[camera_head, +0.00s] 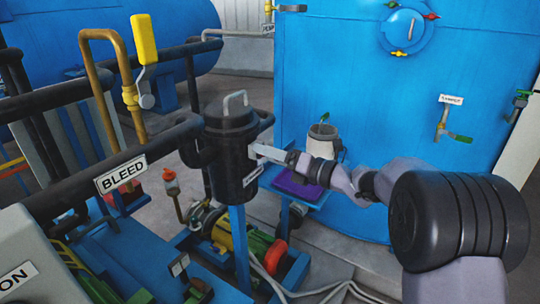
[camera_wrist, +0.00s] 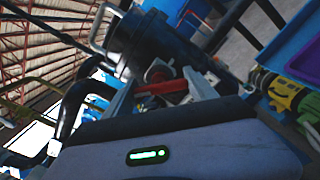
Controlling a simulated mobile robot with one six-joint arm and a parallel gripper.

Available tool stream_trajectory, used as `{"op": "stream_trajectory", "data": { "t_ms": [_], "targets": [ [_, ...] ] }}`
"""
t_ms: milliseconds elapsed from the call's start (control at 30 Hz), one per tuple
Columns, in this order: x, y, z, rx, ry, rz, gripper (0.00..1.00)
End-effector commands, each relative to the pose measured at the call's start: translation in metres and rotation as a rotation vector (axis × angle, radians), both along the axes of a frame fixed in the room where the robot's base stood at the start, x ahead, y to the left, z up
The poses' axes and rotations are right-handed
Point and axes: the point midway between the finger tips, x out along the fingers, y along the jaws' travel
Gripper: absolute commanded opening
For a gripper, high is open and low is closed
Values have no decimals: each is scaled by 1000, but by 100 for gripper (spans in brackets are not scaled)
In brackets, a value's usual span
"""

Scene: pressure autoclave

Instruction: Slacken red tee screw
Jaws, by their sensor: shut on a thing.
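My gripper (camera_head: 264,148) reaches in from the right against the side of a black upright canister (camera_head: 229,160) with a pale lid handle. In the wrist view, the red tee screw (camera_wrist: 158,88) is a red bar between the jaws, in front of a grey round fitting on the canister (camera_wrist: 140,42). My gripper (camera_wrist: 160,92) is shut on it. In the head view that screw is hidden by the gripper. A separate small red knob (camera_head: 431,16) sits on the round hatch of the blue tank (camera_head: 335,65), far from my gripper.
A BLEED-labelled black pipe (camera_head: 120,173) joins the canister from the left. A yellow-handled lever (camera_head: 144,40) stands above the pipe. A grey pot (camera_head: 321,142) and a purple tray (camera_head: 297,186) are behind my gripper.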

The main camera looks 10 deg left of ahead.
Motion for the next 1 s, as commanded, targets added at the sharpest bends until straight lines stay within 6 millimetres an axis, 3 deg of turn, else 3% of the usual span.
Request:
{"op": "stream_trajectory", "data": {
  "t_ms": [400,1000],
  "targets": [
    [0,0,0,-63,-181,0,25],
    [0,0,0,-75,-214,0,25]
  ]
}}
